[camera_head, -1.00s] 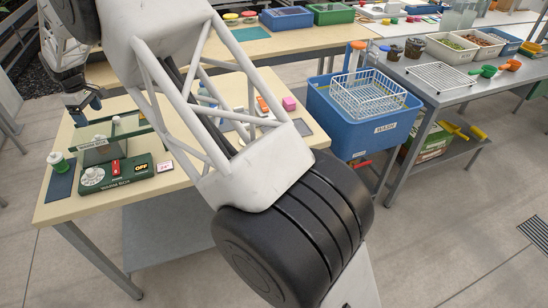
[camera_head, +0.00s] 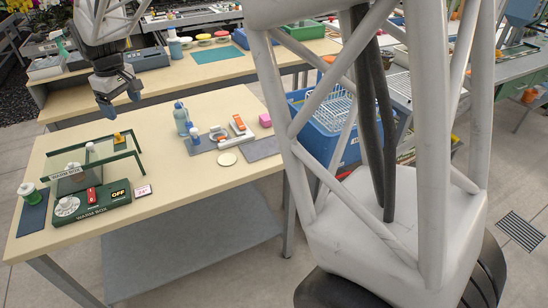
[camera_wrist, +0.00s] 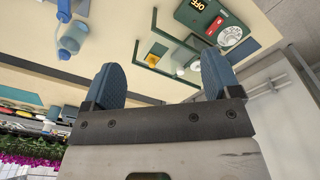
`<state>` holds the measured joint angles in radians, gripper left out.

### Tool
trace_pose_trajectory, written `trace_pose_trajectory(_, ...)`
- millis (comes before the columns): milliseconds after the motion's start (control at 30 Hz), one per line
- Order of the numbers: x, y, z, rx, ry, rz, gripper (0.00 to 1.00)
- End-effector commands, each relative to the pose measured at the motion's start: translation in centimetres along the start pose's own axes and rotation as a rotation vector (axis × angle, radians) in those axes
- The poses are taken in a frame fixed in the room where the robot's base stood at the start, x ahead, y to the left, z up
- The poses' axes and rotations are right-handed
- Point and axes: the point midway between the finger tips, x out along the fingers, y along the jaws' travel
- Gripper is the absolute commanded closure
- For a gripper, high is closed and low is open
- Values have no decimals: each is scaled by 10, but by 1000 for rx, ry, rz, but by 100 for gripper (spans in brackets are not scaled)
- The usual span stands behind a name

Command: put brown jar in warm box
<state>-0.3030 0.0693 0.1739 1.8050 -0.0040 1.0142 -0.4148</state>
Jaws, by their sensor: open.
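The warm box stands at the left of the near table, with a green "WARM BOX" panel (camera_head: 92,200) and a switch reading OFF. Behind the panel is a green-edged glass frame (camera_head: 128,152). A white-topped item and a small orange-yellow item show at this frame. The box also shows upside down in the wrist view (camera_wrist: 222,28). A small dark-sided jar with a pale top (camera_head: 217,134), possibly the brown jar, stands on a grey mat; its colour is unclear. My gripper (camera_head: 121,106) is open and empty, above and behind the warm box; its blue fingers are apart in the wrist view (camera_wrist: 162,80).
The table's middle is clear. My arm hides much at right.

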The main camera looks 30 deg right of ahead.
Motion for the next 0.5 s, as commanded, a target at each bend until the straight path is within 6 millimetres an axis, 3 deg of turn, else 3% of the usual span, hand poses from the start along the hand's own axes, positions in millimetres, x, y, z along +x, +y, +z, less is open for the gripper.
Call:
trace_pose_trajectory(33, -15, 0, 17, 22, 15, 8, 17)
trace_pose_trajectory(100, -24, 1, 38, 54, 22, 12, 17)
trace_pose_trajectory(500, -53, -5, 160, 237, 51, 32, 17)
